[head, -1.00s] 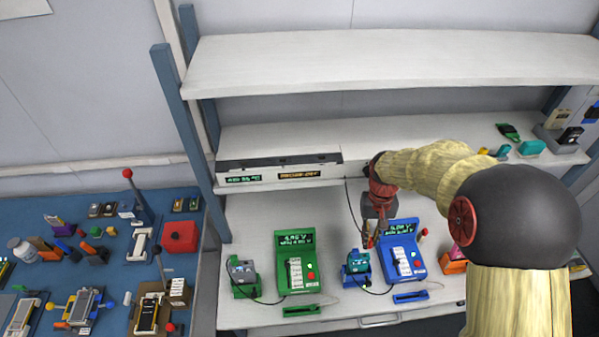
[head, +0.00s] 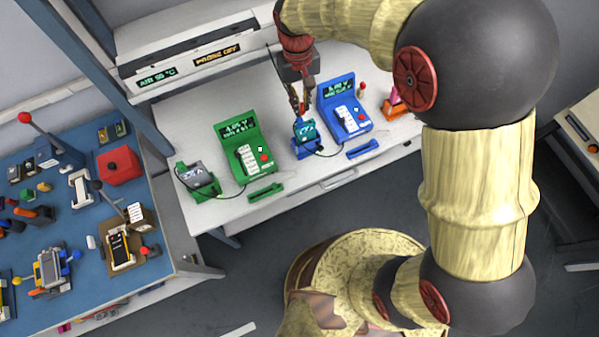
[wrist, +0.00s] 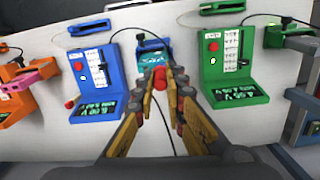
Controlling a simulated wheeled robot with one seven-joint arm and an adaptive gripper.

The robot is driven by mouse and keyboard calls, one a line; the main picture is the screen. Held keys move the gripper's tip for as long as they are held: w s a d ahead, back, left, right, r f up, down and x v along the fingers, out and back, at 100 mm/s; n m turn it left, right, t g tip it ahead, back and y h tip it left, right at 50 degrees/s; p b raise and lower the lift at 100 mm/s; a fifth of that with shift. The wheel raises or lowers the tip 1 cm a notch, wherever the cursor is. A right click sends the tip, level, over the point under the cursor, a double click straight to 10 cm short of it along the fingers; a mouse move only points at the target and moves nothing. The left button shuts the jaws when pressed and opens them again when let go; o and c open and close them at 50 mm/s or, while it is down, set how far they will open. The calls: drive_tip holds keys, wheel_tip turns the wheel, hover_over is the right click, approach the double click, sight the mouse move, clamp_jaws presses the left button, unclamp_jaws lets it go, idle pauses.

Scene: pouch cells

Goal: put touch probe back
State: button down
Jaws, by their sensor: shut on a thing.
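My gripper (head: 301,108) is low over the bench, its fingertips at a small blue holder (head: 301,151) with a teal pouch cell (head: 306,131). In the wrist view the fingers (wrist: 161,84) close on a small red piece, apparently the touch probe (wrist: 160,77), in front of the same blue holder (wrist: 153,44). A dark cable (wrist: 167,128) runs back between the fingers. The probe's lower end and any contact with the cell are hidden. The blue meter (head: 346,110) and green meter (head: 243,145) stand on either side.
A grey cell in a green holder (head: 197,180) stands at left. Blue (head: 362,149) and green (head: 266,193) bars lie at the front. A red-topped peg (head: 361,90) and an orange stand (head: 397,105) are right. The shelf (head: 196,58) with lit signs is behind.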

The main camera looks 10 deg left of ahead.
drive_tip(key=s+d+f+b, duration=0.2)
drive_tip(key=s+d+f, duration=0.1)
drive_tip(key=s, duration=0.5)
drive_tip(key=s+d+f+b, duration=0.2)
drive_tip(key=s+d+f, duration=0.1)
drive_tip(key=s, duration=0.4)
drive_tip(key=s+d+f+b, duration=0.2)
drive_tip(key=s+d+f, duration=0.15)
drive_tip(key=s, duration=0.45)
drive_tip(key=m+b, duration=0.1)
drive_tip(key=b, duration=0.3)
hover_over(301, 175)
drive_tip(key=shift+t+y, duration=0.3)
drive_tip(key=shift+t, duration=0.1)
drive_tip(key=f, duration=0.9)
drive_tip(key=shift+s+d+f, duration=0.1)
drive_tip(key=shift+s+d, duration=0.15)
drive_tip(key=shift+w+a+f+b, duration=0.15)
drive_tip(key=shift+f+b, duration=0.25)
drive_tip(key=shift+f, duration=0.6)
drive_tip(key=shift+w+a+f+b, duration=0.15)
drive_tip(key=shift+f+b, duration=0.25)
drive_tip(key=shift+f, duration=0.55)
drive_tip(key=shift+d, duration=0.1)
drive_tip(key=shift+f, duration=0.15)
drive_tip(key=c, duration=1.9)
unclamp_jaws()
drive_tip(key=shift+o, duration=0.3)
